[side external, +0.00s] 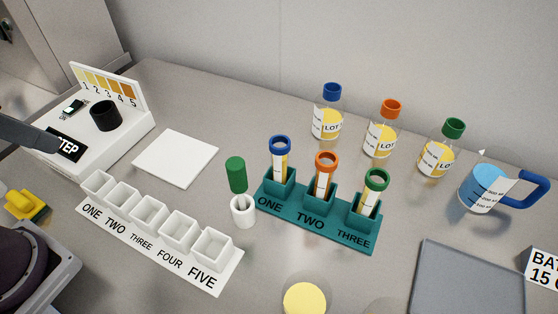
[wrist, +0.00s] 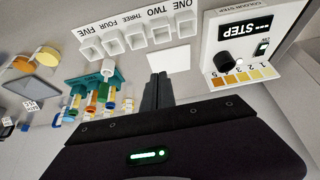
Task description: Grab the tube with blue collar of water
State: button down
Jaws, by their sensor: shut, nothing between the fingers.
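The tube with the blue collar (side external: 280,158) stands upright in slot ONE of the teal rack (side external: 318,223), with yellow showing beside its white label. An orange-collared tube (side external: 325,176) stands in slot TWO and a green-collared tube (side external: 372,190) in slot THREE. In the wrist view the rack (wrist: 100,75) and its tubes appear small, left of my gripper. My gripper (wrist: 160,76) is shut and empty, apart from the rack and every tube. In the side view only a dark part of my arm shows at the left edge.
Lot bottles with blue (side external: 327,122), orange (side external: 382,138) and green (side external: 437,158) caps stand behind the rack. A white cup (side external: 242,211) and green cylinder (side external: 236,174) stand left of it. A five-slot white holder (side external: 160,245), white pad (side external: 176,158), step device (side external: 85,130) and jug (side external: 485,188) surround it.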

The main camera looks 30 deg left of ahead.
jog(key=c, duration=2.2)
grip_release()
jog(key=c, duration=1)
grip_release()
